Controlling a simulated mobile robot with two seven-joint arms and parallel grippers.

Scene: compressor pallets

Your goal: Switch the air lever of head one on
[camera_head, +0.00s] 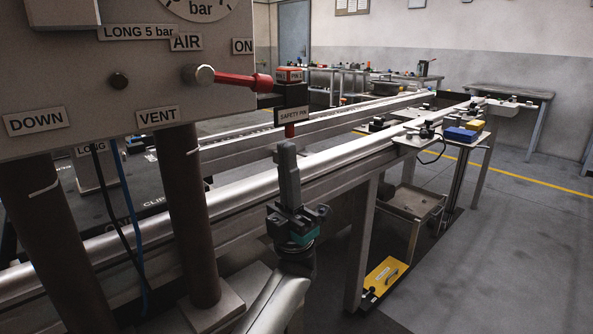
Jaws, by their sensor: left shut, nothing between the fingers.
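The grey control panel (60,90) fills the upper left, with AIR, ON, VENT and DOWN labels. Its red air lever (235,79) runs from a round metal pivot (199,75) to the right, nearly level, below the ON label (242,46). A black piece with a SAFETY PIN tag (292,114) and a red-and-white top (289,75) shows at the lever's right end. A short red stem hangs below it. My left gripper (287,148) points up, shut and empty, just below that stem. Whether they touch I cannot tell. My right gripper is not in view.
Brown posts (190,220) stand under the panel. A long metal rail (340,160) runs behind my gripper towards the back. A side table (470,135) holds blue and yellow parts. The floor at right is clear.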

